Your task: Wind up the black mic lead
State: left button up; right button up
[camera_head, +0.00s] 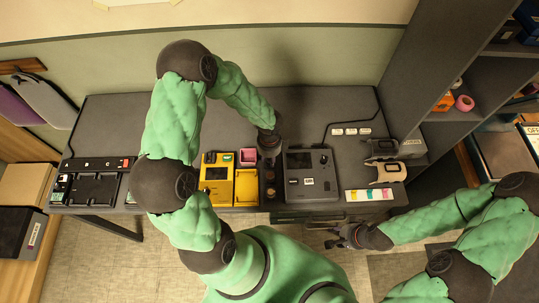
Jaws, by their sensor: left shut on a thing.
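A thin black lead (350,122) lies on the back right of the grey desk. It bends down towards a dark grey boxy device (311,175) and runs right to the desk's back edge; I cannot tell whether it is the mic lead. My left gripper (269,165) points down between a yellow device and the dark grey one. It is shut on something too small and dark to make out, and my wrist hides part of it. My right gripper (337,239) is in front of the desk, low and clear of it, its fingers apart and empty.
A black tray (94,188) lies far left. A cream handheld (388,172), colour cards (368,195) and small white blocks (351,131) lie right. The desk's back middle is clear.

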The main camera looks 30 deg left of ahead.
pick_arm(q)
jog(key=m+p, duration=0.3)
jog(key=m, duration=0.1)
jog(key=shift+r, duration=0.1)
jog(key=shift+m+p, duration=0.3)
jog(key=shift+m, duration=0.6)
jog(key=o, duration=0.8)
jog(key=shift+o, duration=1.3)
